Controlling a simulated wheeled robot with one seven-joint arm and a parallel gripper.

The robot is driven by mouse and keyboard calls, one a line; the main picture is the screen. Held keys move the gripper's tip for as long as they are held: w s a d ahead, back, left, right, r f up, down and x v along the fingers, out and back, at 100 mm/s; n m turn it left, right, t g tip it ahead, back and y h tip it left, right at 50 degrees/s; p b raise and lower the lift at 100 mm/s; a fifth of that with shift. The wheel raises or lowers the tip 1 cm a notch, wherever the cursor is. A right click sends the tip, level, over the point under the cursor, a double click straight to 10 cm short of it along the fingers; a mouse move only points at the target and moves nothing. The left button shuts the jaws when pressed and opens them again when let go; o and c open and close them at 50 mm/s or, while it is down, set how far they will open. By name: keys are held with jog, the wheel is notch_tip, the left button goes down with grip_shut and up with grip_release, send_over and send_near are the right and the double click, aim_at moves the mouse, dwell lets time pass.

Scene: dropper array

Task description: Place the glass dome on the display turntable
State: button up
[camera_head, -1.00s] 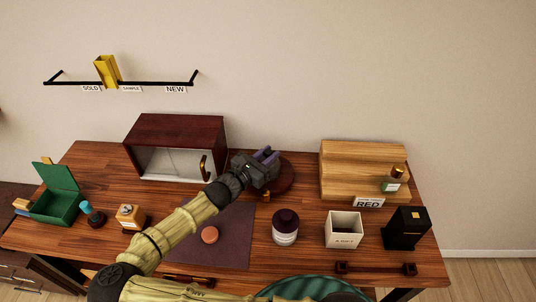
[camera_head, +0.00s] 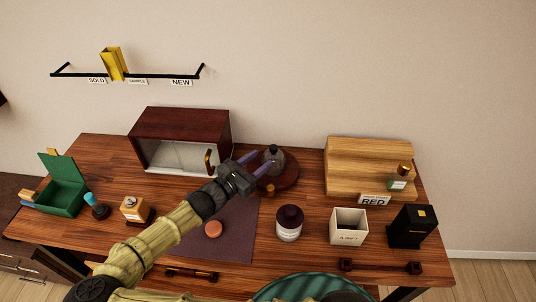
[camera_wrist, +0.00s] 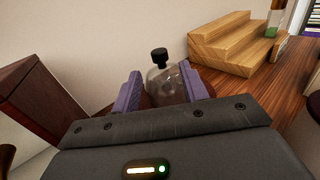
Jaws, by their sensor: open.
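The glass dome (camera_head: 273,160), clear with a black knob, stands upright on the dark round display turntable (camera_head: 288,178) at the back middle of the table. In the wrist view the dome (camera_wrist: 168,82) appears between and beyond the two purple fingers. My gripper (camera_head: 258,170) is open and empty, just left and in front of the dome. In the wrist view the gripper's fingers (camera_wrist: 163,95) are spread on either side of the dome's lower part. Whether a finger touches the glass cannot be told.
A dark red cabinet (camera_head: 180,125) stands left of the turntable, and a wooden stepped stand (camera_head: 350,165) stands right. A dark-lidded jar (camera_head: 289,232), a white box (camera_head: 348,238) and a black box (camera_head: 424,211) stand in front. A purple mat (camera_head: 238,240) lies under my arm.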

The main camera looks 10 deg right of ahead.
jog(key=v, duration=0.5)
